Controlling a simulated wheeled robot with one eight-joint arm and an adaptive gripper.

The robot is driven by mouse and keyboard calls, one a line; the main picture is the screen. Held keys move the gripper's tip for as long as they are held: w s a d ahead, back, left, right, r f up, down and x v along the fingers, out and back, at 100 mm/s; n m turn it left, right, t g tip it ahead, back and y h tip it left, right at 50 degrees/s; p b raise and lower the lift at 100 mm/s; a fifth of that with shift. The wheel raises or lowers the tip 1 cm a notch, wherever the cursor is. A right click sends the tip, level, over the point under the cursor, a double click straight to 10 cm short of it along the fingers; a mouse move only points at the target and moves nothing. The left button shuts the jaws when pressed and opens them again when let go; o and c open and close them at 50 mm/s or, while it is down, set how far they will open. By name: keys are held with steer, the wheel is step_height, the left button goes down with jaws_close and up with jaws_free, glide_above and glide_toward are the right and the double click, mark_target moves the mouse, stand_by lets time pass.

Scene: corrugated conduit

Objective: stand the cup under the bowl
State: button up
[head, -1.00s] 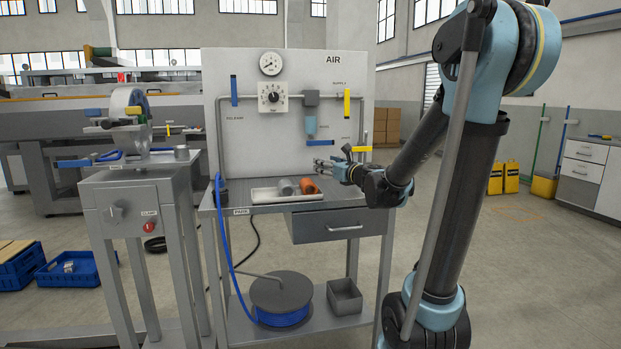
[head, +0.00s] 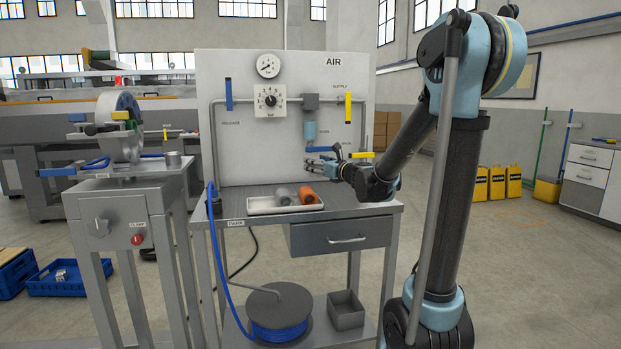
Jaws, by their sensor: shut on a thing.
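The bowl (head: 310,131) is a small blue-grey cylinder hanging under a grey block on the upright AIR panel. My gripper (head: 322,162) is below it, close under a blue lever (head: 319,149) and above the bench top. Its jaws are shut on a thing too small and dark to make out. Whether this is the cup I cannot tell. A small grey upright cylinder (head: 173,160), perhaps a cup, stands on the left-hand stand. A grey cylinder (head: 284,197) and an orange cylinder (head: 307,194) lie in a pale tray (head: 262,207) on the bench.
A yellow lever (head: 361,155) sits right beside my gripper. A blue hose (head: 213,260) runs down the bench's left side to a reel (head: 278,308). An open grey bin (head: 345,310) stands on the lower shelf. The bench top (head: 360,209) is bare right of the tray.

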steer(key=w+a, duration=0.1)
steer(key=w, duration=0.2)
steer(key=w+a+f, duration=0.1)
steer(key=w, duration=0.3)
steer(key=w+a+f, duration=0.1)
steer(key=w, duration=0.3)
steer(key=shift+f, duration=2.25)
steer(key=shift+w+a+f, duration=0.1)
steer(key=shift+w+f, duration=0.05)
steer(key=shift+f, duration=0.1)
steer(key=o, duration=1.1)
steer(key=shift+f, duration=0.1)
